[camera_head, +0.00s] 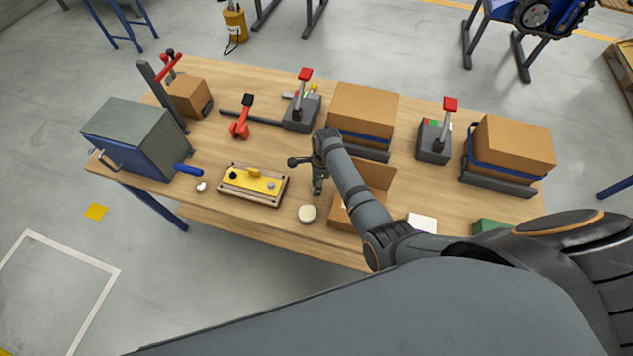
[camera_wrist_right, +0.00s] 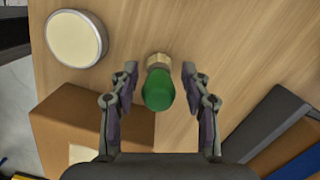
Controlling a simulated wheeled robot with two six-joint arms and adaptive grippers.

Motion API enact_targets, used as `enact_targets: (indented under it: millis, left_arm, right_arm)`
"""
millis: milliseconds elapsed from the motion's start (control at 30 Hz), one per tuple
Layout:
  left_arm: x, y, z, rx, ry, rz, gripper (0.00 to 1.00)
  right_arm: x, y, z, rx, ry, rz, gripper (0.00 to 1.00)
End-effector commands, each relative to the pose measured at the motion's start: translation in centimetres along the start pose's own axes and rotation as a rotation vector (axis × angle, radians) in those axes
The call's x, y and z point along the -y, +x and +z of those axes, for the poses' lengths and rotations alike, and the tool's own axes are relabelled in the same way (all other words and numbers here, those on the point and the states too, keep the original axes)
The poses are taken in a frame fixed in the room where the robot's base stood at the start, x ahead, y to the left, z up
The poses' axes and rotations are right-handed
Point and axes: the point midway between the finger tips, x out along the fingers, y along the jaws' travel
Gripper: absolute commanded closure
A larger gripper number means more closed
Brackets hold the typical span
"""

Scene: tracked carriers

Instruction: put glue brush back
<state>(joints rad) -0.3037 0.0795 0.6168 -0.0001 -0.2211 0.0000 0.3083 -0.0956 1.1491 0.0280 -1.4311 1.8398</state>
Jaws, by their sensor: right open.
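A green rounded handle with a tan end (camera_wrist_right: 158,92), which looks like the glue brush, is between my right gripper's fingers in the right wrist view. In the head view only a little green (camera_head: 318,184) shows below the gripper. My right gripper (camera_wrist_right: 159,72) is open, one finger on each side of the handle, with gaps visible. It also shows in the head view (camera_head: 318,172). A round, pale-topped pot (camera_head: 307,213) stands beside it near the front edge and shows in the right wrist view (camera_wrist_right: 75,38). My left gripper is not in view.
An open cardboard box (camera_head: 350,212) is close on the right. A yellow fixture (camera_head: 252,183) and a blue-handled item (camera_head: 188,169) lie left. Boxes on dark stands (camera_head: 362,108) and a red-handled press (camera_head: 302,110) are behind. Bare wooden tabletop lies between the fixture and gripper.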

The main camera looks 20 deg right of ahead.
Motion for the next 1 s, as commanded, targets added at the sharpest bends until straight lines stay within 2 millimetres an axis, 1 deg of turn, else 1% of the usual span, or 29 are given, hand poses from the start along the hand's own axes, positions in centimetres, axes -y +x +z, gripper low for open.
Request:
enact_targets:
  millis: [133,233,267,500,600,700,833,1000]
  left_arm:
    - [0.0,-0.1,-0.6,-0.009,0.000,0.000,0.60]
    - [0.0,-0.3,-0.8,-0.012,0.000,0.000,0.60]
    - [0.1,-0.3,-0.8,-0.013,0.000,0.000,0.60]
    - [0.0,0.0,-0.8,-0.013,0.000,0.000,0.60]
    - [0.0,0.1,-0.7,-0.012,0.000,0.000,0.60]
    - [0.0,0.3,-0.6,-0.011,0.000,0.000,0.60]
    - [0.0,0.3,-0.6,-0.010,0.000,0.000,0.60]
    - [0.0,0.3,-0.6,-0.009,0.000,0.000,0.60]
  right_arm:
    - [0.0,-0.3,0.1,0.000,0.000,0.000,0.53]
    - [0.1,-1.4,0.1,0.001,0.000,-0.003,0.53]
    - [0.1,-2.0,0.1,0.001,0.000,-0.003,0.53]
    - [0.1,-7.8,0.1,0.001,0.000,-0.004,0.53]
    - [0.1,-9.9,0.1,0.001,0.000,-0.003,0.53]
    - [0.1,-11.4,0.1,0.001,0.000,-0.002,0.53]
    - [0.0,-12.3,0.1,0.000,0.000,0.000,0.53]
    - [0.0,-12.5,0.1,0.000,0.000,0.001,0.53]
